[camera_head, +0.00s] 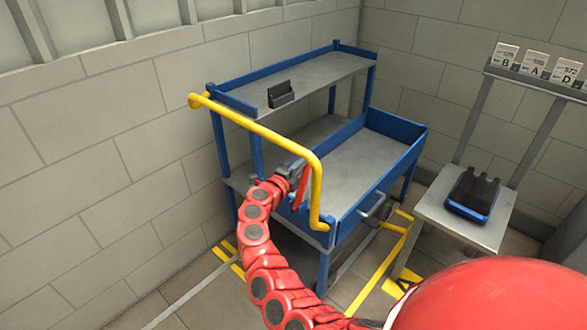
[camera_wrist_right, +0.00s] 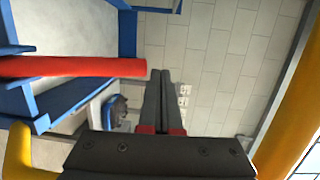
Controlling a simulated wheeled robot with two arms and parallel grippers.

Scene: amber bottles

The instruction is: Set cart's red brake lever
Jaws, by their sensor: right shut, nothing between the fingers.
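The cart (camera_head: 375,165) has a blue frame, grey shelves and a yellow push handle (camera_head: 270,137). Its red brake lever (camera_head: 302,187) stands steeply near the handle's lower end in the head view. In the right wrist view the red lever (camera_wrist_right: 70,67) comes in from the left, and its end lies beside my fingertips. My right gripper (camera_head: 291,172) is at the lever's upper part; its two dark fingers (camera_wrist_right: 160,73) are shut together and empty. I cannot tell whether they touch the lever. My left gripper is in neither view.
A small dark holder (camera_head: 281,94) stands on the cart's upper shelf. At right, a grey stand (camera_head: 436,213) bears a dark blue tray with dark items (camera_head: 473,193) below labelled cards (camera_head: 535,63). Yellow floor markings (camera_head: 375,285) run beside the cart. A block wall is behind it.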

